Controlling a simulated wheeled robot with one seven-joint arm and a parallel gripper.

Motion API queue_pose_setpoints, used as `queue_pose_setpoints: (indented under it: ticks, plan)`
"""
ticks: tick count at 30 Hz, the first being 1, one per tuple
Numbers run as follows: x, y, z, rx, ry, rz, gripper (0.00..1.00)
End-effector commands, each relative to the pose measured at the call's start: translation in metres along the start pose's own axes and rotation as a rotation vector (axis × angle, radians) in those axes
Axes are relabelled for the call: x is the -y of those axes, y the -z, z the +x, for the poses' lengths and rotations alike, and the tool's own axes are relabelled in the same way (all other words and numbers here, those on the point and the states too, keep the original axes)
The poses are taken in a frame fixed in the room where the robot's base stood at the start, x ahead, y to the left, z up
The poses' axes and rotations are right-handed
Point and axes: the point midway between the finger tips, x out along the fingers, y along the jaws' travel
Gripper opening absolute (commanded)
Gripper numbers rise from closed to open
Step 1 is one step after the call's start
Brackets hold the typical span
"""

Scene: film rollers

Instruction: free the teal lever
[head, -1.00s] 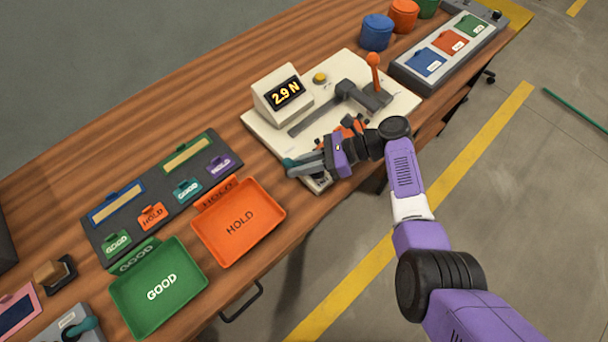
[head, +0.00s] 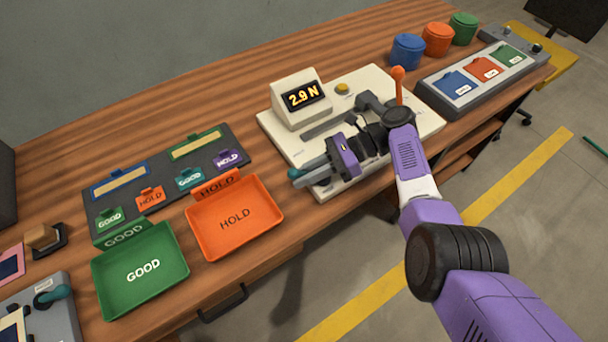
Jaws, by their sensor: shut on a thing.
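An orange-topped lever (head: 398,84) rises at the tester's right. The orange HOLD tray (head: 254,237) and green GOOD tray (head: 162,297) lie to the left. A dark label board (head: 115,211) is behind them. Several round tubs and a panel (head: 450,98) stand right of the tester.

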Motion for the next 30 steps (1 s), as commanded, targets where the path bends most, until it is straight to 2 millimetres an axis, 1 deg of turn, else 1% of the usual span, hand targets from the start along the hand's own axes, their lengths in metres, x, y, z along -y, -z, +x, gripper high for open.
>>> queue_pose_setpoints:
  ticks: [1, 4, 5, 6, 9, 17, 20, 23, 30]
  plan:
    - [0.001, -0.012, 0.0, 0.013, -0.005, -0.017, 0.0]
    - [0.001, -0.012, 0.0, 0.014, -0.005, -0.017, 0.0]
    - [0.001, -0.012, 0.0, 0.014, -0.005, -0.017, 0.18]
    - [0.001, -0.012, 0.0, 0.014, -0.005, -0.017, 0.26]
    - [0.001, -0.011, 0.0, 0.014, -0.003, -0.015, 0.44]
    - [0.001, -0.007, 0.0, 0.012, -0.001, -0.008, 0.44]
    - [0.001, -0.006, -0.003, 0.011, 0.001, -0.008, 0.44]
    - [0.002, -0.005, -0.013, 0.011, 0.002, -0.008, 0.44]
    - [0.002, -0.006, -0.053, 0.012, 0.002, -0.01, 0.44]
